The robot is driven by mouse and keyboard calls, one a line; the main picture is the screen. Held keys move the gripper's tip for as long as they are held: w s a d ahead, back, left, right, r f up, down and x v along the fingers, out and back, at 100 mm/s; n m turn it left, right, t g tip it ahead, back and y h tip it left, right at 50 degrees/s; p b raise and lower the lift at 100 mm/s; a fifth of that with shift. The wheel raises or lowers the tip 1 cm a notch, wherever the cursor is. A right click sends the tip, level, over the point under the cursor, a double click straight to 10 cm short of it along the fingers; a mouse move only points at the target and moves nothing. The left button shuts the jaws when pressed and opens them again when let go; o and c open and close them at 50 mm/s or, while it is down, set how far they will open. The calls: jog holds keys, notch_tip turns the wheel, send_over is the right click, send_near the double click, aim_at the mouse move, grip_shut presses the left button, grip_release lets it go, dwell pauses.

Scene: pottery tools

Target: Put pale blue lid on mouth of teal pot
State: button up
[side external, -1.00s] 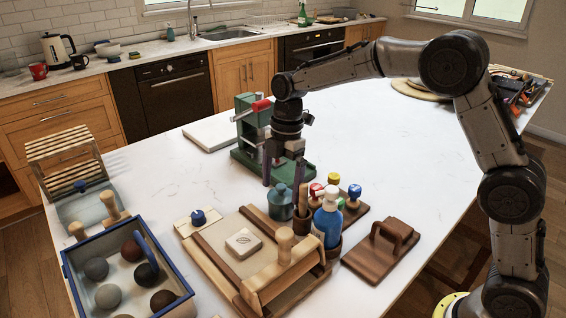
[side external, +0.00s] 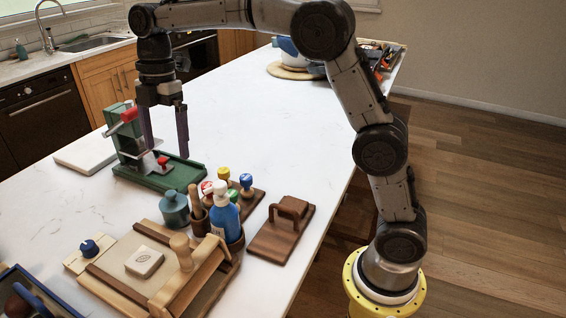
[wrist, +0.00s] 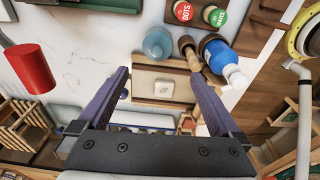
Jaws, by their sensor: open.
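The teal pot (side external: 174,211) stands upright on the white table, left of a brown tool cup. A round cap with a small knob, seemingly the pale blue lid (side external: 172,196), sits on its mouth. In the wrist view this cap shows as a pale blue disc (wrist: 158,42) covering the pot's top. It looks about level, but the seam is too small to judge. My gripper (side external: 165,149) is open and empty, above and apart from the pot. Its two purple fingers also show spread in the wrist view (wrist: 157,78), with nothing between them.
A green press (side external: 150,170) stands behind the pot. A blue bottle (side external: 225,218), a tool cup (side external: 199,220) and stamps with coloured tops (side external: 233,184) crowd its right. A wooden slab frame (side external: 140,275) lies in front.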

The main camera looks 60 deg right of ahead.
jog(key=s+d+r+m+t, duration=0.25)
jog(key=s+m, duration=0.25)
jog(key=s, duration=0.3)
jog(key=s+d+f+m+t, duration=0.1)
jog(key=s+d+f+m, duration=0.1)
jog(key=s+m, duration=0.4)
jog(key=s+d+f+m+t+h, duration=0.1)
jog(key=s+f+m, duration=0.3)
jog(key=s, duration=1.1)
jog(key=d+m+t, duration=0.1)
jog(key=m, duration=0.2)
jog(key=shift+s+d+f, duration=0.15)
jog(key=shift+s+f, duration=0.05)
jog(key=shift+s, duration=0.1)
